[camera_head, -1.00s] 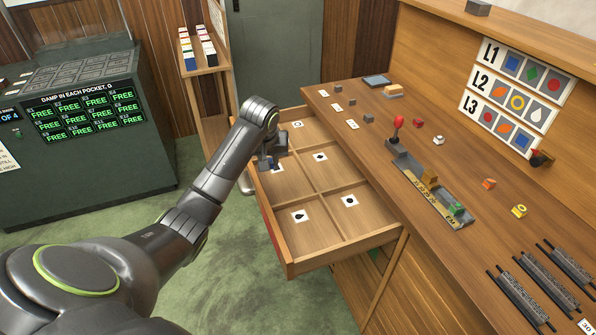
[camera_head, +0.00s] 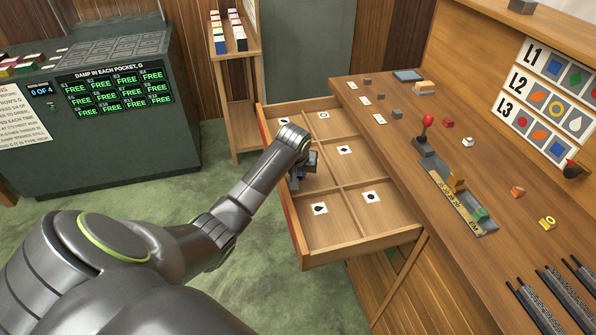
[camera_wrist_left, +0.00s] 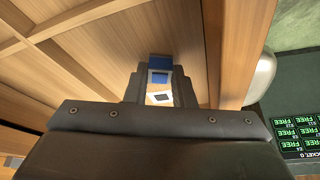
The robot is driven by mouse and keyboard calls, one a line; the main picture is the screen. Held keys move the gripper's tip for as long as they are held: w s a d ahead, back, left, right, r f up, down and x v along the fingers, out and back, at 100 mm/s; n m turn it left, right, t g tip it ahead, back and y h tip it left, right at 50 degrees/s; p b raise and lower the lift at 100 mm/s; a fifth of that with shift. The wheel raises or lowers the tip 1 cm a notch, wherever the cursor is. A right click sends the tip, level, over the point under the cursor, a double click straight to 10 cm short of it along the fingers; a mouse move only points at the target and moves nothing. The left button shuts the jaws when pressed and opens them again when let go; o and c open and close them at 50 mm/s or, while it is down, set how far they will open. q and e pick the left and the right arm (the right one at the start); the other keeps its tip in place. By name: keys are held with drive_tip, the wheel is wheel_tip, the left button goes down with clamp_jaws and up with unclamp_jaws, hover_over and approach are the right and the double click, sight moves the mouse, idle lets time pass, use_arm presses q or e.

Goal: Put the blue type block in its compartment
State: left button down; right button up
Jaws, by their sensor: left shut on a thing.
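My left gripper (camera_head: 303,176) is low in the near-side middle compartment of the open wooden drawer (camera_head: 361,246). In the left wrist view, its fingers (camera_wrist_left: 160,84) are shut on the blue type block (camera_wrist_left: 160,62), which shows as a blue top edge and a pale face with a dark blue mark. A white card with a dark mark (camera_wrist_left: 160,98) shows just beside the block. In the head view, the gripper hides the block and this compartment's card. I cannot tell whether the block touches the drawer floor. My right gripper is not in view.
The drawer's wooden dividers and side walls stand close around the gripper. Other compartments hold only picture cards, such as one with a dark drop (camera_head: 320,208). The bench at right carries a metal composing stick (camera_head: 450,196), a red-knobbed lever (camera_head: 426,125) and small coloured blocks.

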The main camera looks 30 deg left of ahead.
use_arm(q)
drive_tip(key=c, duration=1.5)
unclamp_jaws()
drive_tip(key=shift+c, duration=0.2)
drive_tip(key=o, duration=0.3)
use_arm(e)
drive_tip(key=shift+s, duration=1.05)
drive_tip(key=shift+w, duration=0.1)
use_arm(q)
drive_tip(key=shift+r, duration=0.25)
drive_tip(key=v, duration=1.1)
drive_tip(key=shift+s+r, duration=0.2)
drive_tip(key=shift+r, duration=0.1)
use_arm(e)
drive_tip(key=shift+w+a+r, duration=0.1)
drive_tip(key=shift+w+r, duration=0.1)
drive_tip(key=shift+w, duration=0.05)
use_arm(q)
drive_tip(key=shift+d+f, duration=0.1)
